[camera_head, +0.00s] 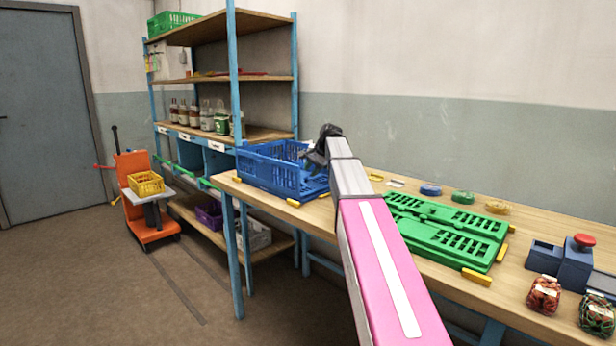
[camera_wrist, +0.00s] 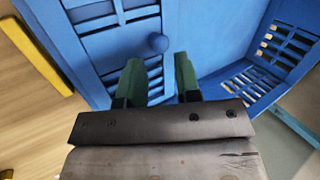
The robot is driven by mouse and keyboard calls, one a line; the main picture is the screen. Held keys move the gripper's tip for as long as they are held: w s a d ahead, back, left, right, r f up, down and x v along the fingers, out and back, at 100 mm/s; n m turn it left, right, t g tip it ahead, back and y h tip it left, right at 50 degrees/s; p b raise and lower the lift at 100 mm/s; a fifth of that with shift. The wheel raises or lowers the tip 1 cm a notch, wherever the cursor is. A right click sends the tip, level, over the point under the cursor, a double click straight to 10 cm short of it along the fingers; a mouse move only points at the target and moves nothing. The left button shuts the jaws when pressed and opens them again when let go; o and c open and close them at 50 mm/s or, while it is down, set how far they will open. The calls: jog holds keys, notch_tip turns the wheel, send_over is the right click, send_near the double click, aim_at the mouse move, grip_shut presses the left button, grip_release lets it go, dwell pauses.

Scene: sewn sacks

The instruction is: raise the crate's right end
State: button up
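The blue slotted crate (camera_head: 262,172) stands on the wooden table at the back, left of centre. My gripper (camera_head: 316,158) is over its right part and hides much of that end in the head view. In the wrist view, a blue slotted panel (camera_wrist: 112,22) of the crate bears a small round blue knob (camera_wrist: 158,43). The two green fingers of my gripper (camera_wrist: 158,62) are apart, on either side of the knob in the picture, with nothing seen between them. Whether they reach the knob's height, I cannot tell.
A green folded crate (camera_head: 446,228) lies on the table to the right, with yellow blocks (camera_head: 477,277) at its corners. Coloured rolls (camera_head: 463,197) lie along the back. A box with a red knob (camera_head: 584,240) and filled net sacks (camera_head: 543,295) are at the right. A shelf rack (camera_head: 236,75) stands behind.

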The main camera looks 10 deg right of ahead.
aim_at(308, 183)
jog(key=shift+x, duration=1.65)
grip_shut()
jog(key=shift+s, duration=0.1)
